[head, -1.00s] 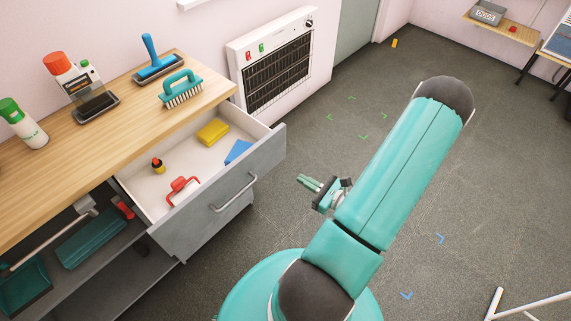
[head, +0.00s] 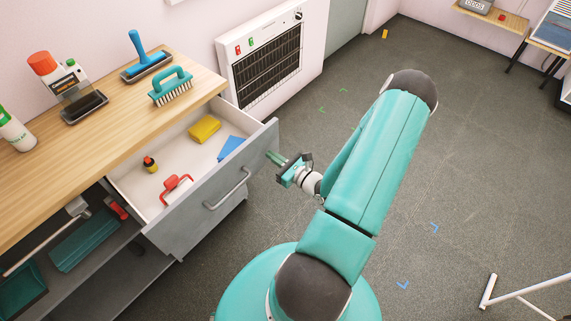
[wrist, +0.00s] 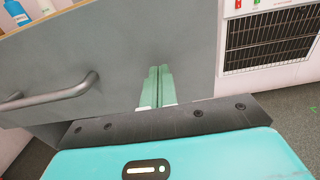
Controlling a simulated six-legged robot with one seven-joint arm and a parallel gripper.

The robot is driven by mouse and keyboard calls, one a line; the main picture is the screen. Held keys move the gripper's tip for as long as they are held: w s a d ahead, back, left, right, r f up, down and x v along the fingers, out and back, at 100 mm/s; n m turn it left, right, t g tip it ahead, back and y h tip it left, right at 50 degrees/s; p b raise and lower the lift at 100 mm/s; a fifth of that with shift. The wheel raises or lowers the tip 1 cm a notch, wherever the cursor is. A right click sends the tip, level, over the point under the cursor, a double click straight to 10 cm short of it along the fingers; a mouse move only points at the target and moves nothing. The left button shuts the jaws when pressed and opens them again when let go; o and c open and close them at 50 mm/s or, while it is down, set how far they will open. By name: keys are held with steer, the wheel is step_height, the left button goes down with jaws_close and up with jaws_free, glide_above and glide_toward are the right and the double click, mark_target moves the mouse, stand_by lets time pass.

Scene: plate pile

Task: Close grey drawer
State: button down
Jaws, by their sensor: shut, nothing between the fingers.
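The grey drawer (head: 208,194) stands pulled out from under the wooden counter, its white inside open to view. Its grey front with a bar handle (head: 228,190) faces my side; the handle also shows at the left in the wrist view (wrist: 48,95). My gripper (head: 272,157) is shut and empty, pointing at the drawer front's far right end, beyond the handle. In the wrist view the green fingers (wrist: 156,86) lie together against the view of the grey front (wrist: 110,60). I cannot tell whether the fingertips touch it.
The drawer holds a yellow sponge (head: 204,128), a blue piece (head: 230,147), a red-handled item (head: 175,188) and a small bottle (head: 150,164). Brushes and bottles stand on the counter (head: 90,150). A wall heater (head: 265,68) is beyond the drawer.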

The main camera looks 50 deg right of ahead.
steer(key=shift+w, duration=0.55)
steer(key=shift+w, duration=0.1)
glide_above(222, 132)
steer(key=shift+s+d, duration=0.1)
steer(key=shift+s, duration=0.1)
steer(key=shift+w+r, duration=0.15)
steer(key=shift+w, duration=0.1)
